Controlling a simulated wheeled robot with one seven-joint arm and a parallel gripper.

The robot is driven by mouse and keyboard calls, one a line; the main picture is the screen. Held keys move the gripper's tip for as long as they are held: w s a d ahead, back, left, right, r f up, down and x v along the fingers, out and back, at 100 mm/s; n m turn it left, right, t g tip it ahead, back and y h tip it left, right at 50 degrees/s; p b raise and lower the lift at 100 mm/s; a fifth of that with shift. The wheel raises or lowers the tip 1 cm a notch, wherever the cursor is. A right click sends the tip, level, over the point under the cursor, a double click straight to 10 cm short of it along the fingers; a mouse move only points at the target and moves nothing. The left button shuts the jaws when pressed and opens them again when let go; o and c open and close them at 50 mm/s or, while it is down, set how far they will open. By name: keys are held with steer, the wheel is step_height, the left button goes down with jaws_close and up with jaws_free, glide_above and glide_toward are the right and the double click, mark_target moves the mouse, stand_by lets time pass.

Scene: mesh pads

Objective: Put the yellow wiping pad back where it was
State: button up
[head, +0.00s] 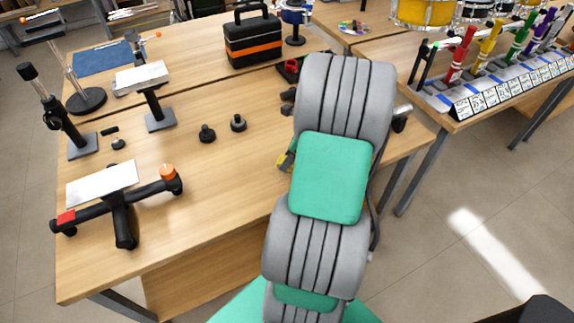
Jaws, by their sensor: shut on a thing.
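My arm's large grey and green links rise through the middle of the head view and cover the table behind them. My gripper is not visible; it may be hidden behind these links. A small yellow patch (284,161) with dark parts beside it peeks out at the left edge of my arm, over the right part of the wooden table. Most of it is covered, so I cannot tell whether it is the yellow wiping pad or whether anything holds it. No whole yellow pad shows elsewhere on the table.
The wooden table (215,190) has bare room left of my arm. On it are a black stand with a white plate (103,183), two dark knobs (207,133), a small post stand (157,112) and a black-orange toolbox (252,40). Coloured markers (487,45) stand on the right table.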

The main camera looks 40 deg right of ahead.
steer(key=shift+w+a+f, duration=0.1)
steer(key=shift+w+f, duration=0.05)
steer(key=shift+f, duration=1.75)
steer(key=o, duration=1.2)
steer(key=shift+r, duration=0.1)
steer(key=v, duration=1.2)
steer(key=w+a+r+n+g+h, duration=0.1)
steer(key=w+a+r+n, duration=0.1)
steer(key=a+n, duration=0.45)
steer(key=w+a+r+n, duration=0.3)
steer(key=a+n, duration=0.3)
steer(key=a, duration=0.2)
steer(key=s+a+n, duration=0.2)
steer(key=a+n, duration=0.3)
steer(key=n, duration=0.1)
steer(key=s+a+r+n, duration=0.1)
steer(key=s+a+n, duration=0.1)
steer(key=a+n, duration=0.3)
steer(key=s+a+r+n+h, duration=0.1)
steer(key=a+n, duration=0.4)
steer(key=n, duration=0.2)
steer(key=shift+s+a, duration=0.35)
steer(key=shift+s, duration=0.05)
